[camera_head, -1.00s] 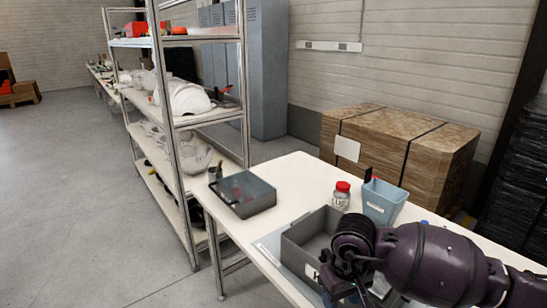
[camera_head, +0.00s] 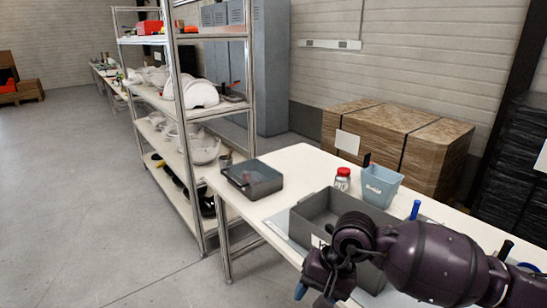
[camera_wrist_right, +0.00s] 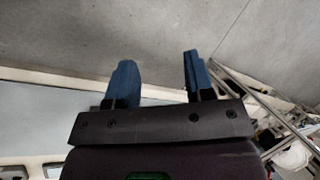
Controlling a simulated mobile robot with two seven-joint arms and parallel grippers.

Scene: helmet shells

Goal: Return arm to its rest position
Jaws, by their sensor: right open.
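My right arm (camera_head: 430,262) is dark purple and reaches in from the lower right over the white table. My right gripper (camera_head: 312,295) hangs at the near edge of the table, its blue fingertips pointing down in front of the grey bin. In the right wrist view the gripper (camera_wrist_right: 160,75) shows two blue fingers spread apart with nothing between them, above grey floor. My left gripper is not in view.
The white table (camera_head: 300,165) bears a grey open bin (camera_head: 310,215), a dark tray (camera_head: 252,180), a red-lidded jar (camera_head: 342,179) and a blue container (camera_head: 381,187). A shelf rack (camera_head: 178,105) with white helmet shells stands left. Open floor (camera_head: 80,190) lies beyond.

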